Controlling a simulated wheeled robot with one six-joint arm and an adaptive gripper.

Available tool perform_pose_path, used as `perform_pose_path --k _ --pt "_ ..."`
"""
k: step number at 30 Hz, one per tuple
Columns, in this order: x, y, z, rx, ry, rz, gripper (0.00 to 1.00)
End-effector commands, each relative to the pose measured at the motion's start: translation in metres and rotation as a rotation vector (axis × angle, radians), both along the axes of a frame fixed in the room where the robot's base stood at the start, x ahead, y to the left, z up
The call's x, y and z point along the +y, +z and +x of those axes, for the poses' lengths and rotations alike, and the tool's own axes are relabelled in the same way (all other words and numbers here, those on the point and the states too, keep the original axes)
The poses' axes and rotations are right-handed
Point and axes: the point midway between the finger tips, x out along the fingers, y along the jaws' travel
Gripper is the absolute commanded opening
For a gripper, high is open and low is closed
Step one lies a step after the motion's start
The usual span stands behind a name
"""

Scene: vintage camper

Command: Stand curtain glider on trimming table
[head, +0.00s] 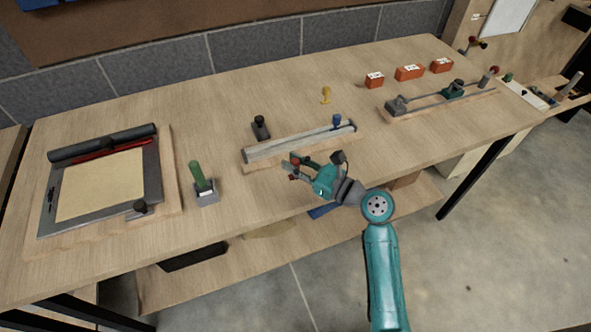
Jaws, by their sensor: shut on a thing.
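My gripper (298,168) is at the front edge of the workbench's middle fixture, reaching in from the right. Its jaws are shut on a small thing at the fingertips. That thing is too small and too covered by the fingers to name; I cannot tell whether it is the curtain glider. Nothing in view is clearly marked as the trimming table. The middle fixture (300,141) is a long pale bar on a wooden base, with a black knob (261,127) and a blue piece (337,121).
A framed board with a tan sheet (103,183) lies at left, beside a green-handled tool (200,182). Several orange blocks (409,72) stand at the back right, behind a rail fixture (440,96). Bare bench top (215,115) lies between the left board and middle fixture.

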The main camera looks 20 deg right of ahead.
Motion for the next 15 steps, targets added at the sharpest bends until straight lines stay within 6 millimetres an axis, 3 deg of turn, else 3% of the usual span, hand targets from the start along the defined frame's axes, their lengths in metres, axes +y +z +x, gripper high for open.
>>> perform_pose_path --k 6,15 --pt "0.0 -0.025 0.0 0.001 0.0 0.001 0.0" --pt "0.0 -0.027 0.0 0.0 0.0 0.0 0.0"
